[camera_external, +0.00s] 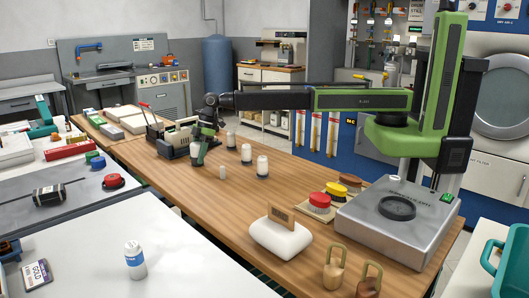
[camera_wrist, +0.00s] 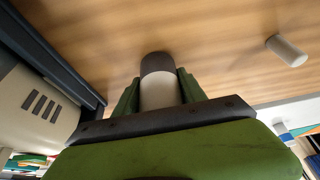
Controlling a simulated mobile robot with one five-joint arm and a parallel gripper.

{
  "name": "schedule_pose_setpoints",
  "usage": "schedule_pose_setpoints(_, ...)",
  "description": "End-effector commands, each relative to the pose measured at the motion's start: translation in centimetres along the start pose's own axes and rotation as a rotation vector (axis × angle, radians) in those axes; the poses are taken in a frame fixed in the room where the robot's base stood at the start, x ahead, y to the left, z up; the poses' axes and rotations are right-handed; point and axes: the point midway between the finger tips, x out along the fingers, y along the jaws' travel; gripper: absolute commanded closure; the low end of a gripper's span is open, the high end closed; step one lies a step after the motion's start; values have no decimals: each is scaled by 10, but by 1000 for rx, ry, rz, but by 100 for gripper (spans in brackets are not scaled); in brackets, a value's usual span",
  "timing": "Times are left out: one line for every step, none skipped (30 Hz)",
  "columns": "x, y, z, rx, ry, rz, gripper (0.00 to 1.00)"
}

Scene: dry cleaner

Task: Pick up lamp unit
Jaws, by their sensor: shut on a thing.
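My gripper (camera_external: 199,157) is at the far part of the wooden table, pointing down beside a small machine. In the wrist view my gripper (camera_wrist: 158,82) has its two green fingers closed on either side of a white cylinder with a dark grey end, which appears to be the lamp unit (camera_wrist: 158,64). The dark end is toward the wooden surface; I cannot tell whether it touches it. In the external view the fingers mostly hide this unit. Similar white units with dark bases, one (camera_external: 246,153) and another (camera_external: 262,166), stand to the right of my gripper.
A small white cylinder (camera_external: 222,172) stands nearby and shows in the wrist view (camera_wrist: 287,50). The machine (camera_external: 178,143) is close on the left. Red and yellow buttons (camera_external: 320,200) and a white pad (camera_external: 280,238) are nearer. The middle of the table is clear.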

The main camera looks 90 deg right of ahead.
Motion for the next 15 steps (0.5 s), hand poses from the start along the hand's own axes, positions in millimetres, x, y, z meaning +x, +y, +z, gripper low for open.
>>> schedule_pose_setpoints(0,0,0,0,0,0,85)
schedule_pose_setpoints(0,0,0,0,0,0,89)
schedule_pose_setpoints(0,0,0,0,0,0,94)
schedule_pose_setpoints(0,0,0,0,0,0,96)
schedule_pose_setpoints(0,0,0,0,0,0,96)
schedule_pose_setpoints(0,0,0,0,0,0,96)
schedule_pose_setpoints(0,0,0,0,0,0,96)
schedule_pose_setpoints(0,0,0,0,0,0,96)
schedule_pose_setpoints(0,0,0,0,0,0,96)
schedule_pose_setpoints(0,0,0,0,0,0,96)
schedule_pose_setpoints(-1,0,-1,0,0,0,96)
schedule_pose_setpoints(-3,0,-1,0,0,0,96)
schedule_pose_setpoints(-4,0,-2,0,0,0,96)
schedule_pose_setpoints(-7,0,-3,0,0,0,96)
schedule_pose_setpoints(-10,0,-4,0,0,0,96)
